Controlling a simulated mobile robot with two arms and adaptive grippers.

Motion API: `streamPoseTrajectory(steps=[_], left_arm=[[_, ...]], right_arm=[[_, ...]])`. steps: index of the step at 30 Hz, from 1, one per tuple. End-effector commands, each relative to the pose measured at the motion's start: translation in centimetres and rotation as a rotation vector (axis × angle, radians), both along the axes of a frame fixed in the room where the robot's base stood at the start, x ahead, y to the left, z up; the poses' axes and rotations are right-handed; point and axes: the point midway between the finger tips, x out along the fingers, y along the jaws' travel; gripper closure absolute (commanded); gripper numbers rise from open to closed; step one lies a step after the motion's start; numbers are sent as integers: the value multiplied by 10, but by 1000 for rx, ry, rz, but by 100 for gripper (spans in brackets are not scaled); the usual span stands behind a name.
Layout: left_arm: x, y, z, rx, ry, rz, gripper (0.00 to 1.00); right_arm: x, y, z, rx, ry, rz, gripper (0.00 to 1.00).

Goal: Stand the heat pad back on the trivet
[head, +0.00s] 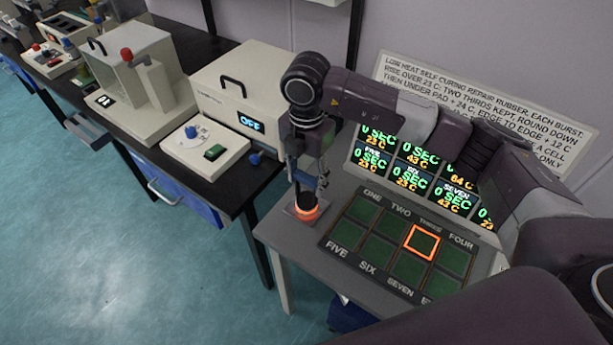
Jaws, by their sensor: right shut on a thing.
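My right gripper (309,188) reaches down from above at the left end of the grey table and is shut on the heat pad (307,204). The pad is a dark, short upright piece with a glowing orange band near its foot. The trivet (291,209) is a small, flat brownish square at the table's left corner. The pad is upright over the trivet; I cannot tell whether its underside touches it. The fingers hide part of the pad's top. My left gripper is not in view.
A dark board (391,257) of green cells lies right of the trivet; cell THREE (421,242) is outlined in orange. Display screens (410,170) stand behind it, with a wall sign (480,100) above. A beige box reading OFF (236,92) stands on the black bench (235,180) at left.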

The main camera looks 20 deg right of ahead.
Motion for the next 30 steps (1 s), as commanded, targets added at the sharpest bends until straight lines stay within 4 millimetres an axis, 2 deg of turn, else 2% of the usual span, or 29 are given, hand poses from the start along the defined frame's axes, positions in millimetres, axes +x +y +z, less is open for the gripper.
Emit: streamPoseTrajectory(steps=[1,2,7,15,19,23,30], left_arm=[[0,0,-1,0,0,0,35],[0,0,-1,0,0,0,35],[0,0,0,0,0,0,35],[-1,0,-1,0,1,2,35],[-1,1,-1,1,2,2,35],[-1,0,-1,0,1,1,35],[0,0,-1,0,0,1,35]], right_arm=[[1,0,1,1,-3,0,100],[1,0,1,2,-4,0,54],[1,0,1,1,-2,0,35],[-1,0,-2,-1,3,0,35],[0,0,7,1,-1,0,35],[1,0,29,2,-4,1,35],[1,1,81,1,-6,1,35]])
